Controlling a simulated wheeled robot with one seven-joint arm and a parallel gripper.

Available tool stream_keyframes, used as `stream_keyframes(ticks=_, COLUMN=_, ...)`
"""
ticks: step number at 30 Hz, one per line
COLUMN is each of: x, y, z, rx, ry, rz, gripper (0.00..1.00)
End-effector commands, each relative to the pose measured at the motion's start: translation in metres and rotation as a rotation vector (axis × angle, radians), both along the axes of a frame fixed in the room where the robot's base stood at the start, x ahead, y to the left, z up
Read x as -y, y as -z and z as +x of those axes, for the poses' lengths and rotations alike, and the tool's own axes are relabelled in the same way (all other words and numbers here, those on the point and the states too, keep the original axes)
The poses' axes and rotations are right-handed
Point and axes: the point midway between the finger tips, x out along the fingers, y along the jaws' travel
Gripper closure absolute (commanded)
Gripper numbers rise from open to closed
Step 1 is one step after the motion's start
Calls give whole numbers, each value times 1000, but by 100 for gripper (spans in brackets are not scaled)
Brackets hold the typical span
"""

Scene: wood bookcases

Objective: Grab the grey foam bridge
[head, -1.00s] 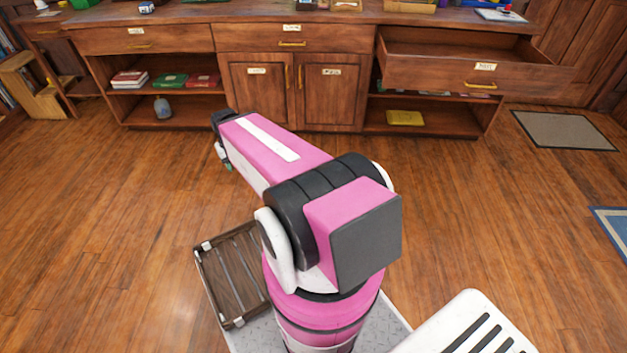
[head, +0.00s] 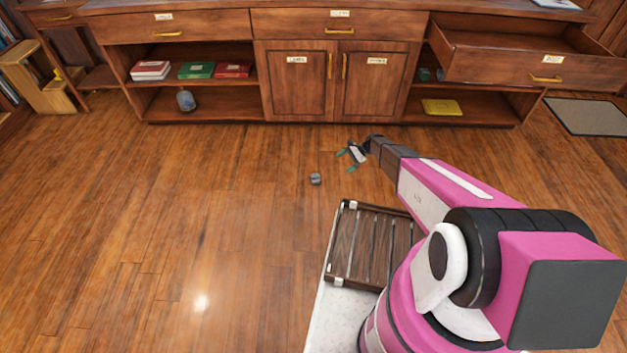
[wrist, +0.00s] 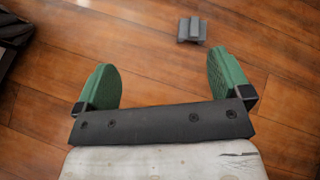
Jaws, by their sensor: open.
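The grey foam bridge (head: 315,179) is a small block lying on the wood floor in front of the cabinet. In the wrist view the grey foam bridge (wrist: 192,30) lies beyond the fingertips, right of the middle of the picture. My gripper (head: 348,160) is just up and to the right of it in the head view. In the wrist view my gripper (wrist: 165,80) shows two green finger pads spread wide apart. It is open and nothing is between the fingers. It does not touch the bridge.
A brown slatted tray (head: 350,240) sits on my base, below the bridge in the picture. The cabinet (head: 295,85) stands behind, with an open drawer (head: 540,70) at the right. The floor (head: 180,220) to the left is clear.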

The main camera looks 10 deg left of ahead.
Motion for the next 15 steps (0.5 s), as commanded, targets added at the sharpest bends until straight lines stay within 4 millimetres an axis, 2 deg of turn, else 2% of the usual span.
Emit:
stream_keyframes(ticks=1, x=-19, y=37, z=20, rx=-59, ry=27, rz=23, gripper=4)
stream_keyframes(ticks=3, x=-39, y=66, z=27, rx=-133, ry=68, rz=52, gripper=4)
stream_keyframes(ticks=6, x=-57, y=97, z=33, rx=-214, ry=110, rz=84, gripper=4)
stream_keyframes(ticks=10, x=-71, y=116, z=36, rx=-271, ry=139, rz=104, gripper=4)
stream_keyframes(ticks=15, x=-82, y=123, z=30, rx=-287, ry=146, rz=111, gripper=4)
